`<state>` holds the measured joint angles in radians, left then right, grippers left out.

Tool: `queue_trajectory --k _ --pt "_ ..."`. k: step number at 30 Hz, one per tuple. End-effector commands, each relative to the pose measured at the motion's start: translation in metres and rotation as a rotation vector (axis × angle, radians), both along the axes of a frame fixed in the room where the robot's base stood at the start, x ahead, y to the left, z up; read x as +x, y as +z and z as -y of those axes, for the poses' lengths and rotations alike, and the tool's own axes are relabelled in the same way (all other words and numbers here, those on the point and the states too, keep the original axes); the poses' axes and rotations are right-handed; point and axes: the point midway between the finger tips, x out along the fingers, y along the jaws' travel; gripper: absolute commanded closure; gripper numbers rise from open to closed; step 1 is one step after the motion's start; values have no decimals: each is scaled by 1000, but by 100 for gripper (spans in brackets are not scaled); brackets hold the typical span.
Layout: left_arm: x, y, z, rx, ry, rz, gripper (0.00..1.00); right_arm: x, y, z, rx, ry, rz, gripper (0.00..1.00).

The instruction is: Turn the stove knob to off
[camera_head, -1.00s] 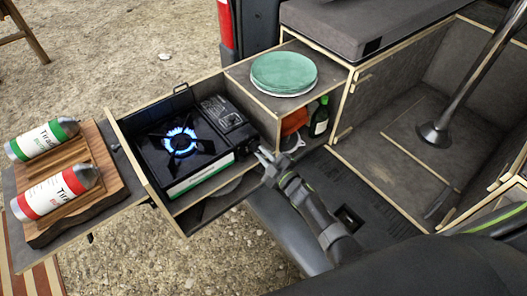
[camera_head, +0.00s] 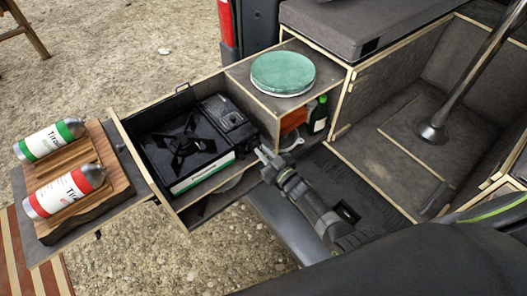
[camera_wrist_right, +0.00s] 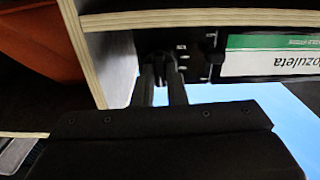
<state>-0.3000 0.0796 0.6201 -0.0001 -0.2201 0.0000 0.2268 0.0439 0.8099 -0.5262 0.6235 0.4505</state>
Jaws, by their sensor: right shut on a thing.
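The black camping stove (camera_head: 190,145) sits in the pulled-out wooden drawer (camera_head: 160,195). No flame shows at its burner (camera_head: 187,143). My right gripper (camera_head: 261,153) is at the stove's right front end, near the drawer's edge. In the right wrist view its two fingers (camera_wrist_right: 163,76) are shut on the dark stove knob (camera_wrist_right: 164,62) on the front panel. The fingers partly cover the knob, and the panel's marks are too small to read. In the head view the knob is hidden. My left gripper is not in view.
Green plates (camera_head: 283,73) are stacked on the shelf to the right of the stove. A dark green bottle (camera_head: 318,115) stands below. Two canisters lie on a wooden board (camera_head: 110,180) at the left. The drawer's wooden edge (camera_wrist_right: 200,17) runs close to my fingers.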

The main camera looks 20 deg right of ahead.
Motion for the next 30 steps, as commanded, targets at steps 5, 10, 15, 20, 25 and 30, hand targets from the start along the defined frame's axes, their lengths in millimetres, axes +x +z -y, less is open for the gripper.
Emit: queue_trajectory --k 5,10,15,20,25,30 --pt "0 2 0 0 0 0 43 -1 -1 0 39 -1 -17 100" --pt "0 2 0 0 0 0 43 -1 -1 0 54 -1 -22 100" --pt "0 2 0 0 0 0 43 -1 -2 0 55 -1 -23 100" --pt "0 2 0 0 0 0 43 -1 -2 0 55 -1 -23 100" --pt "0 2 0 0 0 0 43 -1 -1 0 54 -1 -21 66" --pt "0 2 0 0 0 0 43 0 -1 0 53 0 -20 66"
